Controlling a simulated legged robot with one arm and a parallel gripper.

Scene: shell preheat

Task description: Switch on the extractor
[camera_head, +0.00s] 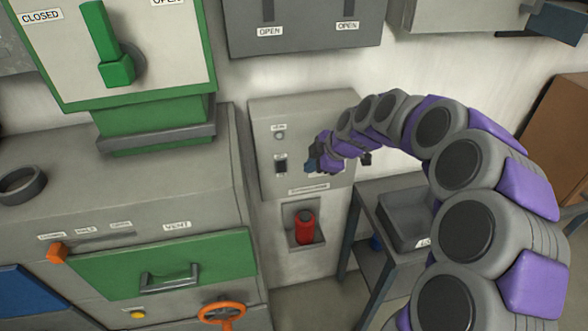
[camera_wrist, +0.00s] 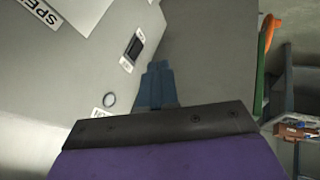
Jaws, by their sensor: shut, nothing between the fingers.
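A grey wall panel (camera_head: 262,110) carries a small dark switch (camera_head: 281,164) with pale labels above and below it. A round lamp or button (camera_head: 279,135) sits above the switch. My gripper (camera_head: 311,166) is in front of the panel, just right of the switch. In the wrist view the blue fingertips (camera_wrist: 158,70) are shut together and empty. There the dark switch (camera_wrist: 135,47) lies up and left of the tips, apart from them in the picture. The round lamp or button (camera_wrist: 110,99) shows left of the fingers.
A red cylinder (camera_head: 304,226) stands in a recess below the panel. Left is a grey cabinet with a green drawer front (camera_head: 168,265), an orange handwheel (camera_head: 222,311) and a green lever (camera_head: 105,45). A grey bin (camera_head: 402,218) on a stand is at right, below my arm.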

